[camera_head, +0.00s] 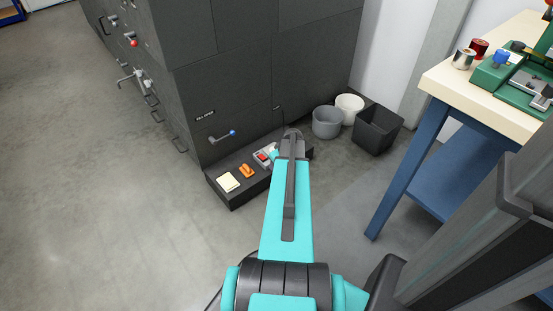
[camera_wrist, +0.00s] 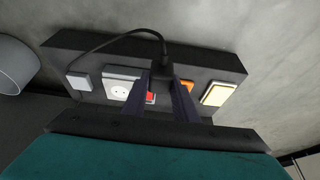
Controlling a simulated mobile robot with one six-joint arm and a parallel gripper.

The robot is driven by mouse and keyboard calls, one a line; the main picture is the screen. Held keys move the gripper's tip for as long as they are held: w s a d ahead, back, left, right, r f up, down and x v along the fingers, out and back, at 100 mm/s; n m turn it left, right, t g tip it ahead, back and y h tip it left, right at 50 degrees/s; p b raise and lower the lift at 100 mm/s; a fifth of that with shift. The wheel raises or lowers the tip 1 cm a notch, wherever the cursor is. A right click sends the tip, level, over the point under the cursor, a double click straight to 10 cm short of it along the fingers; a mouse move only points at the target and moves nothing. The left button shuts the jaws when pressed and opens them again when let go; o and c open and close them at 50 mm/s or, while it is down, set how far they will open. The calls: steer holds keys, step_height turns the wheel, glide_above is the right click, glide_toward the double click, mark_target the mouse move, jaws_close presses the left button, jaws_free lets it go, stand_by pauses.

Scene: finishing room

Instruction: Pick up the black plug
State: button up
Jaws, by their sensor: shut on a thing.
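The black plug (camera_wrist: 163,62) is between the fingers of my gripper (camera_wrist: 163,80) in the wrist view, with a black cable (camera_wrist: 112,41) arching from it to the left. My gripper is shut on the plug. A white socket (camera_wrist: 120,91) with a round face sits just left of the fingers, and the plug is not in it. In the head view my arm hides the plug and most of my gripper, over the low dark ledge (camera_head: 233,199).
The ledge also bears a red switch (camera_wrist: 151,97), an orange thing (camera_wrist: 187,87), a cream pad (camera_wrist: 218,94) and a small grey box (camera_wrist: 79,81). Dark cabinets (camera_head: 240,85) rise behind. Bins (camera_head: 327,123) and a workbench (camera_head: 437,82) stand to the right. The left floor is clear.

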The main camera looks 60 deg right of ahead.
steer(key=shift+s+a, duration=0.25)
steer(key=shift+a, duration=0.2)
stand_by(0.3)
steer(key=o, duration=0.4)
jaws_close()
steer(key=w+d+p, duration=0.2)
steer(key=w+d, duration=0.5)
steer(key=d, duration=0.2)
steer(key=shift+d+r, duration=0.3)
steer(key=shift+r, duration=0.1)
stand_by(1.1)
steer(key=shift+w+d, duration=0.1)
steer(key=shift+w, duration=0.1)
stand_by(0.4)
steer(key=shift+w+d+r+p, duration=0.1)
steer(key=shift+w+d+p, duration=0.15)
steer(key=shift+w+d, duration=0.4)
steer(key=shift+w+d+p, duration=0.25)
steer(key=shift+w+d, duration=0.25)
steer(key=shift+d, duration=0.4)
steer(key=shift+w+d+r+p, duration=0.1)
steer(key=shift+w+d+p, duration=0.15)
steer(key=shift+w+d, duration=0.4)
steer(key=shift+s+d+f, duration=0.1)
steer(key=shift+f, duration=0.1)
